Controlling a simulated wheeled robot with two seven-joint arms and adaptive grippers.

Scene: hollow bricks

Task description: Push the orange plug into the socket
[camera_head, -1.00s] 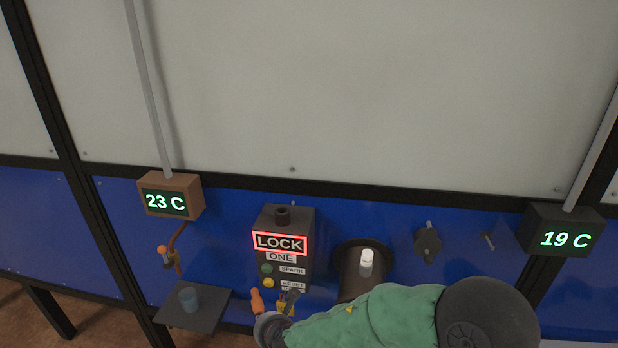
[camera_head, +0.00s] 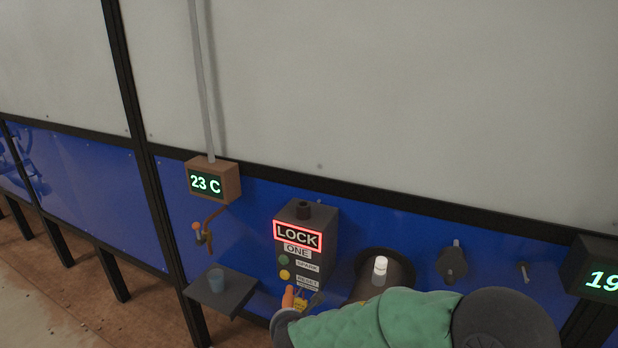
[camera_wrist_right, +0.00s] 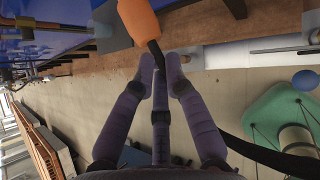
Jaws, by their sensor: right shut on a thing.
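The orange plug (camera_wrist_right: 138,20) is large at the top of the right wrist view, with a black stem or cable running down from it. My right gripper (camera_wrist_right: 160,66) is shut on that black part, and the orange body sticks out beyond the fingertips. In the head view the plug (camera_head: 288,297) shows small, just below the front of the LOCK ONE box (camera_head: 304,240). My green right arm comes in from the lower right and its wrist hides most of the gripper there. I cannot make out the socket for certain. My left gripper is out of view.
The box has a green button (camera_head: 284,259) and a yellow button (camera_head: 285,275). A dark cylinder (camera_head: 405,268) stands to the right.

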